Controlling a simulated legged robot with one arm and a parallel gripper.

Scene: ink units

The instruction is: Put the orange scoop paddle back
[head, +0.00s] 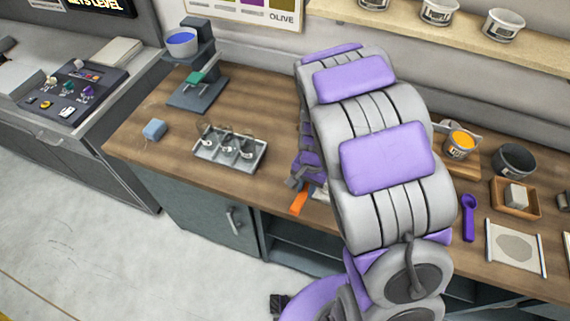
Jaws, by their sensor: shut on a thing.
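My arm crosses the middle of the head view and hides part of the wooden counter. My gripper (297,183) shows at the arm's left side, near the counter's front edge. It is shut on the orange scoop paddle (299,203), whose orange end sticks out below the jaws. The rest of the paddle is hidden by the gripper and arm. A tub of orange ink (460,147) stands on the counter right of my arm.
A metal tray with several small jars (230,150) lies left of my gripper. A blue block (154,130) and a dark stand with a blue bowl (190,65) are farther left. A purple paddle (468,217), a dark tub (514,160) and a wooden tray (515,208) are at right.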

